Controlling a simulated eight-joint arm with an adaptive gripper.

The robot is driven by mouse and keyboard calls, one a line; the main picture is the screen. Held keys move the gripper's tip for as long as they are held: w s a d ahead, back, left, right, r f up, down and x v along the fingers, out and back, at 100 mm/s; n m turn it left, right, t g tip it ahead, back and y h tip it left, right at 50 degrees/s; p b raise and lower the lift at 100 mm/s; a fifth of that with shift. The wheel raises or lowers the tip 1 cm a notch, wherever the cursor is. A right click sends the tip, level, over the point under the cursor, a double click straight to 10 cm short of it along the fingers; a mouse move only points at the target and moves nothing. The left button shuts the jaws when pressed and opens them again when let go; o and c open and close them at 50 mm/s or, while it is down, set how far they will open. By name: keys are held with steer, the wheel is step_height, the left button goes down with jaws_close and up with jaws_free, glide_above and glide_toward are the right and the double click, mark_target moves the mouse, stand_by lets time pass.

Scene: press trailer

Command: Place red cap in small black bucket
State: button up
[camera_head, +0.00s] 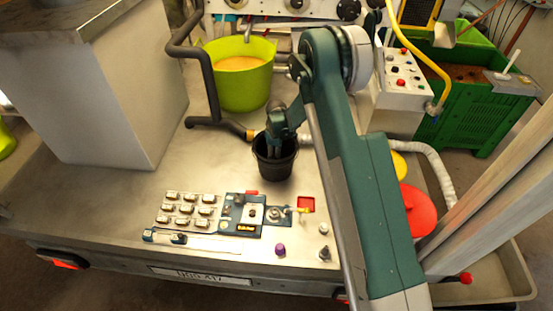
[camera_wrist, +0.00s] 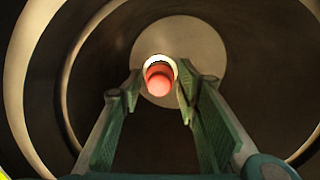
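The small black bucket (camera_head: 273,168) stands upright on the metal trailer surface, left of my arm. My gripper (camera_head: 274,148) points down into its mouth, and the bucket's wall hides the fingertips in the head view. In the wrist view the bucket's dark round wall (camera_wrist: 262,68) surrounds my gripper (camera_wrist: 160,82). Its two green fingers are apart, with nothing held between them. The red cap (camera_wrist: 159,82), a small red round piece with a bright rim, shows beyond the fingertips against the bucket's lighter round floor. It appears apart from both fingers.
A lime-green bucket (camera_head: 222,92) with orange contents stands behind the black one. A dark bent pipe (camera_head: 207,75) runs close by on the left. A button panel (camera_head: 240,218) lies in front. A grey block (camera_head: 110,100) fills the left. Bare metal lies between block and bucket.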

step_height(320, 180, up, 11)
steer(key=shift+f, duration=0.15)
stand_by(0.4)
steer(key=shift+s, duration=0.1)
stand_by(0.5)
steer(key=s+d+r+m+t, duration=0.1)
steer(key=s+d+r+m, duration=0.1)
steer(key=s+d+r, duration=0.6)
steer(key=s+d+r+m+t, duration=0.1)
steer(key=s+d+r+m, duration=0.25)
steer(key=r, duration=0.95)
steer(key=s+d+r+m+t, duration=0.1)
steer(key=s+d+r+m, duration=0.1)
steer(key=s+d+r, duration=0.6)
steer(key=s+d+r+m+t, duration=0.2)
steer(key=s+d+r+m, duration=0.3)
steer(key=s+r, duration=0.5)
steer(key=s+d+f+m+t, duration=0.1)
steer(key=s+d, duration=0.2)
steer(key=s, duration=0.5)
steer(key=s+d+f+m+t, duration=0.1)
steer(key=s+d+f+m, duration=0.1)
steer(key=s, duration=0.7)
steer(key=shift+s+d+f, duration=0.2)
steer(key=shift+d, duration=0.45)
